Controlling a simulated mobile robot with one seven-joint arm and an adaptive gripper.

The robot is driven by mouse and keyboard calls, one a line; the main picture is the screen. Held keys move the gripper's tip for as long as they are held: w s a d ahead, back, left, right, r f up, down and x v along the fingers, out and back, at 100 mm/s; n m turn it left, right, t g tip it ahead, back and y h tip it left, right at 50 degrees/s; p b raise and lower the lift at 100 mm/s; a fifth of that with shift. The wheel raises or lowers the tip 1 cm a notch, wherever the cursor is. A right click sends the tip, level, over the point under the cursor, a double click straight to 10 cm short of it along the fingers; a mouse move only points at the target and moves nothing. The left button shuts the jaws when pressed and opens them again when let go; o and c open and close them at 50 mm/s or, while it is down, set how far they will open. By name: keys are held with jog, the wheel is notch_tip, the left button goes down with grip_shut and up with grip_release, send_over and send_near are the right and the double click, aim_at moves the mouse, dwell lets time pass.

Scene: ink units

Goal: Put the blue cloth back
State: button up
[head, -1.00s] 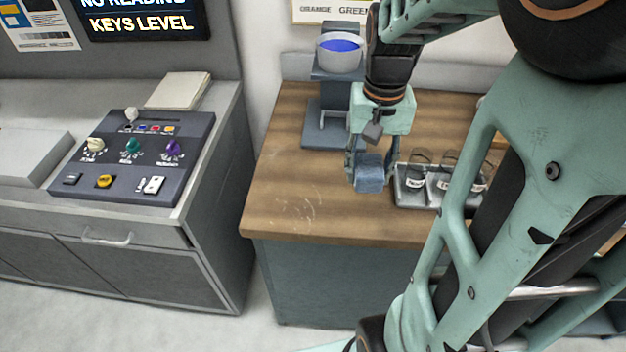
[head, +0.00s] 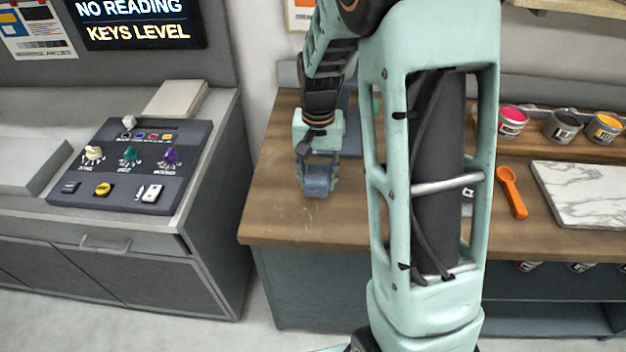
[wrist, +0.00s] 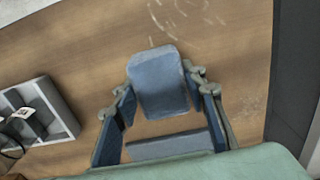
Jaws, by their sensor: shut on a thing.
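The blue cloth (head: 317,187) is a folded, block-shaped pad between the fingers of my gripper (head: 318,182). In the wrist view the cloth (wrist: 158,82) sits between the two fingertips, and my gripper (wrist: 160,92) is shut on it. It is over the wooden bench top near the front left part. I cannot tell whether the cloth touches the wood. Pale ring-shaped marks (wrist: 180,18) show on the wood just beyond the cloth in the wrist view.
Paint tins (head: 563,126), an orange spoon (head: 511,192) and a marble slab (head: 590,194) are on the right. A grey console (head: 130,160) stands left, across a gap. My arm hides the bench middle.

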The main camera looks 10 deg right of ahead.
aim_at(315, 173)
jog(key=shift+w+a+f, duration=0.15)
jog(key=shift+a+f, duration=0.05)
jog(key=shift+f, duration=0.15)
jog(key=shift+w+f, duration=0.1)
jog(key=shift+f, duration=1.45)
jog(key=shift+f, duration=0.25)
jog(key=o, duration=1.2)
jog(key=shift+r, duration=0.15)
notch_tip(315, 173, up, 12)
jog(key=shift+r, duration=0.1)
